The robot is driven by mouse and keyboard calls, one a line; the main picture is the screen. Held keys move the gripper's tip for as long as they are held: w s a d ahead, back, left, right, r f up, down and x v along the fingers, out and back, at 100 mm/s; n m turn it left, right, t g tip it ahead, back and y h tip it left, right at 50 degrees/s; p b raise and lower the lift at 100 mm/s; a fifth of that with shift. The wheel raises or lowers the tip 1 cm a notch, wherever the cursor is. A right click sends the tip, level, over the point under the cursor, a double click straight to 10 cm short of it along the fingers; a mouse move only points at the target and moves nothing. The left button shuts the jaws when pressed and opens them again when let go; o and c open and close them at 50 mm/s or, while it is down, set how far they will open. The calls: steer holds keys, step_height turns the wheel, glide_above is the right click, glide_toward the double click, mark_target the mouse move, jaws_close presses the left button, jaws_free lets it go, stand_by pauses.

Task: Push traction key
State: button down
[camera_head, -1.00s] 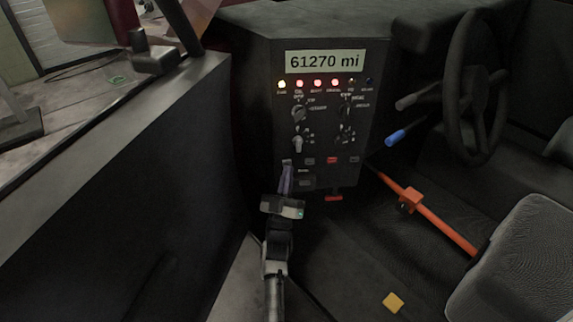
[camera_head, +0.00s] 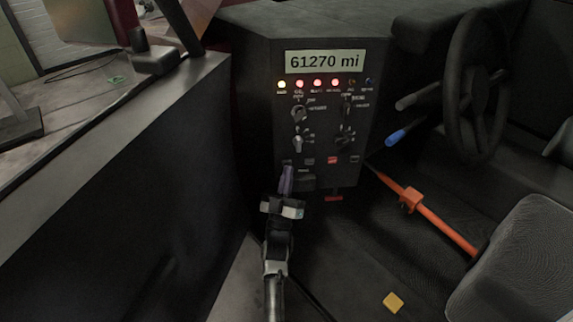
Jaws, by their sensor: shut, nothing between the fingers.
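The dark control panel (camera_head: 325,120) stands in the middle of the view, with a display reading 61270 mi (camera_head: 325,61) and a row of lamps below it. Knobs sit under the lamps, and a row of small keys runs below them, one of them red (camera_head: 332,160). The key labels are too small to read, so I cannot tell which is the traction key. My gripper (camera_head: 286,172) is shut and empty, its fingertips at the lower left of the panel, over the left end of the key row. The fingers hide part of that area, and I cannot tell whether they touch.
An orange bar (camera_head: 430,215) slants across the floor at right. The steering wheel (camera_head: 472,85) and a blue-tipped lever (camera_head: 398,137) are to the right of the panel. A grey seat (camera_head: 520,260) is at lower right. A dark door wall (camera_head: 130,200) fills the left.

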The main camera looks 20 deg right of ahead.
steer(key=shift+w, duration=0.15)
steer(key=shift+w+d+b, duration=0.1)
steer(key=shift+w+b, duration=0.2)
stand_by(0.3)
stand_by(0.3)
steer(key=shift+s, duration=0.45)
steer(key=s+a+p, duration=0.1)
steer(key=s, duration=0.4)
steer(key=shift+s+a, duration=0.4)
